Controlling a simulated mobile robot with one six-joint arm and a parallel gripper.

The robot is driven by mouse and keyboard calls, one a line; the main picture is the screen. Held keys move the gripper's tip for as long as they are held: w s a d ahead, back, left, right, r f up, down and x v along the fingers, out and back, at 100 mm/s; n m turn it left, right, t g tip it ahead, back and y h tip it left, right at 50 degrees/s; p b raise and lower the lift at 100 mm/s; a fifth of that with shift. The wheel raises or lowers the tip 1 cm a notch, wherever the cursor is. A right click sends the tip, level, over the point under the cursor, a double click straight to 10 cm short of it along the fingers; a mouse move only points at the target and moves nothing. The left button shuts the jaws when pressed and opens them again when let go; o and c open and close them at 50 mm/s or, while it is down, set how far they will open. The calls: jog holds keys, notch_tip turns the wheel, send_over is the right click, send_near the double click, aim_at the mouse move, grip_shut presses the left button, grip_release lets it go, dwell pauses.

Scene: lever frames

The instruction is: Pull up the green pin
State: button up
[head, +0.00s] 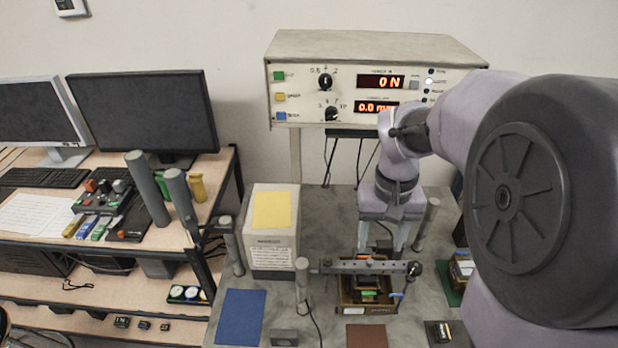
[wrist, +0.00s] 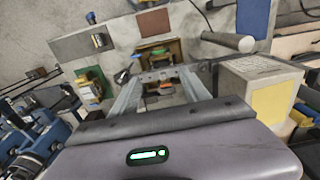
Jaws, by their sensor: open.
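A small green piece (head: 369,293), which looks like the green pin, sits low at the front of a brown-yellow fixture (head: 348,297) on the grey bench. Its exact shape is too small to tell. A perforated metal bar (head: 340,267) with a dark knob at its right end crosses above the fixture. My gripper (head: 398,243) points down behind and above the bar, fingers apart and empty. In the wrist view the two fingers (wrist: 160,82) are spread, with the bar and fixture (wrist: 155,62) beyond them. The gripper appears apart from the green piece.
A white box with a yellow label (head: 272,208) stands left of the fixture. Grey posts (head: 301,285) rise nearby. A blue mat (head: 240,316) and a brown mat (head: 366,335) lie in front. An instrument with red displays (head: 375,80) stands behind.

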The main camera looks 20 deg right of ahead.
jog(key=b, duration=0.6)
send_near(370, 287)
jog(key=f, duration=0.2)
jog(key=s+a+f, duration=0.1)
jog(key=f, duration=0.1)
jog(key=s+f, duration=0.1)
jog(key=f, duration=0.1)
jog(key=shift+a, duration=0.25)
jog(key=shift+c, duration=0.2)
grip_shut()
